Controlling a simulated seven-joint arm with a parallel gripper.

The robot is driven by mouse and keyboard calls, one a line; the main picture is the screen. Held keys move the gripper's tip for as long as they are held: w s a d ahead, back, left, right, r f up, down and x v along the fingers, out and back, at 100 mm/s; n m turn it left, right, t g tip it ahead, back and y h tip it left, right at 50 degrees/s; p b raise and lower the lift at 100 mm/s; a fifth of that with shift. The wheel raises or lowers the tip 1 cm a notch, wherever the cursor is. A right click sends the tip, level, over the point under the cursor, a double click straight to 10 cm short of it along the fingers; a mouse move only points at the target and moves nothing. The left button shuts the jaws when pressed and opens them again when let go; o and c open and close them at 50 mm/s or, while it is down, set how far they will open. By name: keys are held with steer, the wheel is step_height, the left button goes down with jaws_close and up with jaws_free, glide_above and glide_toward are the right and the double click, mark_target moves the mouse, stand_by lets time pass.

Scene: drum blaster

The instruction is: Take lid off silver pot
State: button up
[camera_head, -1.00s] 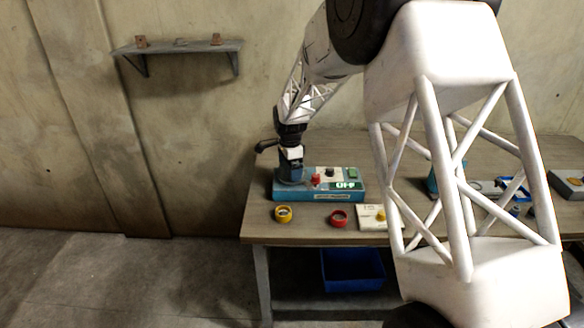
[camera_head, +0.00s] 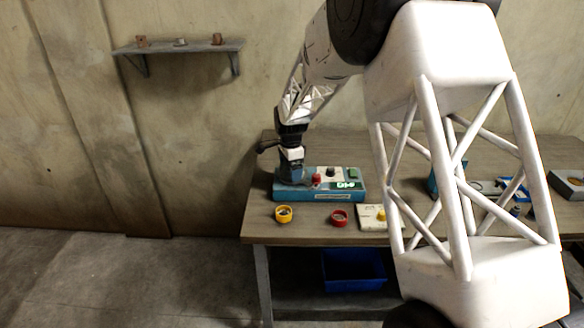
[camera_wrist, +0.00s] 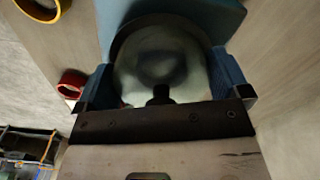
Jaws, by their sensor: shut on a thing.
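My gripper (camera_head: 290,176) points down at the left end of a blue device (camera_head: 325,195) on the table. In the wrist view, the two blue fingers of my gripper (camera_wrist: 165,80) stand on either side of a round, greyish lid (camera_wrist: 140,55) and are shut on it. A darker round shape shows at the middle of the lid. The silver pot under it is hidden by the lid and my gripper. I cannot tell whether the lid is apart from the pot.
The device carries a red knob (camera_head: 316,178), a black knob (camera_head: 331,172) and a green lit display (camera_head: 346,185). A yellow ring-shaped container (camera_head: 284,214) and a red one (camera_head: 339,217) sit in front. A blue bin (camera_head: 352,270) is below. A wall shelf (camera_head: 180,47) holds small items.

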steer(key=shift+r, duration=0.15)
steer(key=shift+r, duration=0.8)
steer(key=shift+s+r, duration=0.1)
steer(key=shift+r, duration=0.85)
steer(key=s+d, duration=0.2)
steer(key=s, duration=0.5)
steer(key=s+d+r, duration=0.1)
steer(key=s, duration=0.7)
steer(key=shift+s+d+r, duration=0.15)
steer(key=shift+d, duration=0.2)
steer(key=shift+d, duration=0.1)
steer(key=d+f, duration=0.2)
steer(key=d, duration=0.6)
steer(key=d+f, duration=0.2)
steer(key=d, duration=0.6)
steer(key=d+f, duration=0.3)
steer(key=d, duration=0.6)
steer(key=shift+s, duration=0.15)
